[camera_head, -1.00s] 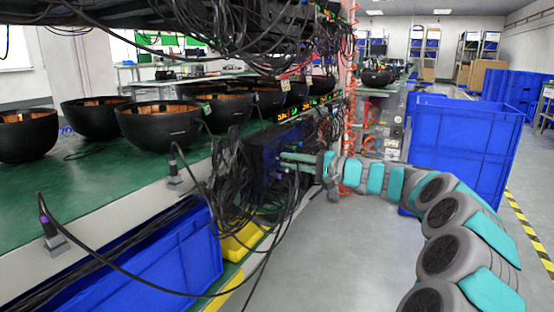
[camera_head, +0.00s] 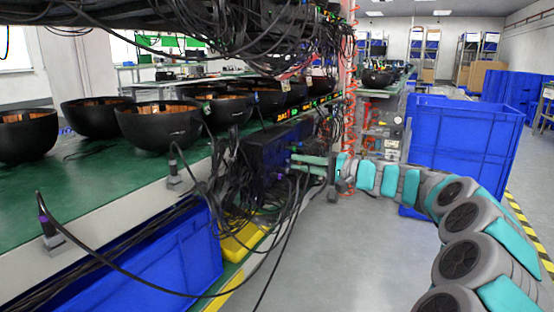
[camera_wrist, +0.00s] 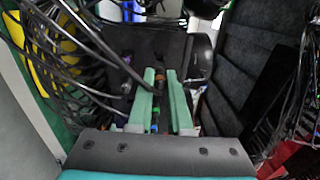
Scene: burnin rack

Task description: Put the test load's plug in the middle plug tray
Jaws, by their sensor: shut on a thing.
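My gripper (camera_head: 296,163) reaches left, with teal fingers in front of the dark blue box (camera_head: 262,150) at the bench edge. In the wrist view its fingers (camera_wrist: 165,85) are close together around a narrow dark thing with an orange band (camera_wrist: 159,82). It looks like a plug, mostly hidden between the fingers. A plug with a purple end (camera_wrist: 126,60) is left of the fingers, apart from them. Dark cables (camera_head: 290,205) hang below the gripper. I cannot tell which surface is the middle plug tray.
Black bowls (camera_head: 160,126) stand on the green bench (camera_head: 90,165). Grey blocks with cables (camera_head: 174,178) sit on its front edge. Loose cables crowd the left of my gripper. A blue crate (camera_head: 140,262) and a yellow crate (camera_head: 240,245) are below. Floor is clear at centre.

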